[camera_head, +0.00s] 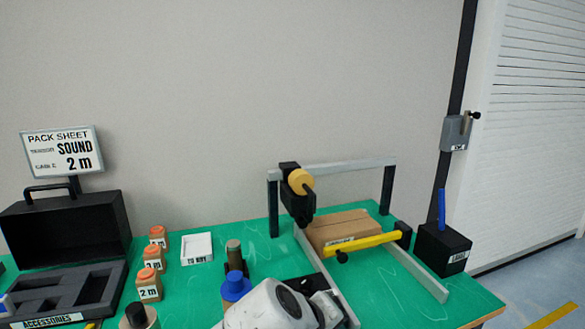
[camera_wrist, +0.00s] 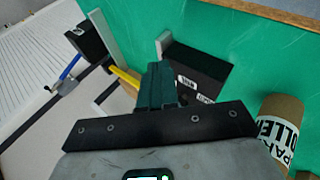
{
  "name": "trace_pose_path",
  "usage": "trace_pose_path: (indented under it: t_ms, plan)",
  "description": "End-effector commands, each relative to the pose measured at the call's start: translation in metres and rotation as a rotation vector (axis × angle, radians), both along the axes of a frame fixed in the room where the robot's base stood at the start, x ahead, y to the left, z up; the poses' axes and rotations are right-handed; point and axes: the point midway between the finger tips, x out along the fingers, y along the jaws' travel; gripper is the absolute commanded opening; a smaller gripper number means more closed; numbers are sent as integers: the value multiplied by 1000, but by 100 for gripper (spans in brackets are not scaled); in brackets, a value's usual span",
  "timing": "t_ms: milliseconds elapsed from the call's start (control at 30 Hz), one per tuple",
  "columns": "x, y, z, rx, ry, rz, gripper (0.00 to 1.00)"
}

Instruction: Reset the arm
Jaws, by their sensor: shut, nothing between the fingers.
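My gripper (camera_wrist: 160,68) shows in the wrist view with its dark fingers together and nothing between them. It is above the green table (camera_wrist: 225,40), apart from the things around it. In the head view my white arm reaches in at the bottom middle, and the fingertips cannot be made out there. A black block with white labels (camera_wrist: 195,72) lies beyond the fingers in the wrist view. A brown cylinder with printed lettering (camera_wrist: 278,125) is to the right of the gripper.
A mini conveyor frame (camera_head: 335,166) with a cardboard box (camera_head: 345,226) and yellow bar (camera_head: 362,242) stands behind my arm. A blue-capped item (camera_head: 236,287) is close to its left. Several orange-topped blocks (camera_head: 150,285), a white tray (camera_head: 197,248) and an open black case (camera_head: 65,230) are farther left.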

Motion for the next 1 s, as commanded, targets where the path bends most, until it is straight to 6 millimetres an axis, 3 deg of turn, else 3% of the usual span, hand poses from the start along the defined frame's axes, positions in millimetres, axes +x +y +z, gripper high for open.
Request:
trace_pose_path:
  t_ms: [267, 400, 600, 800, 1000]
  plan:
    - [-45, -51, -73, 153, 118, -55, 0]
    - [-92, -89, -121, 276, 191, -118, 0]
    - [-175, -139, -169, 446, 263, -233, 0]
    - [-262, -179, -191, 582, 294, -361, 0]
    - [-318, -198, -192, 656, 298, -445, 0]
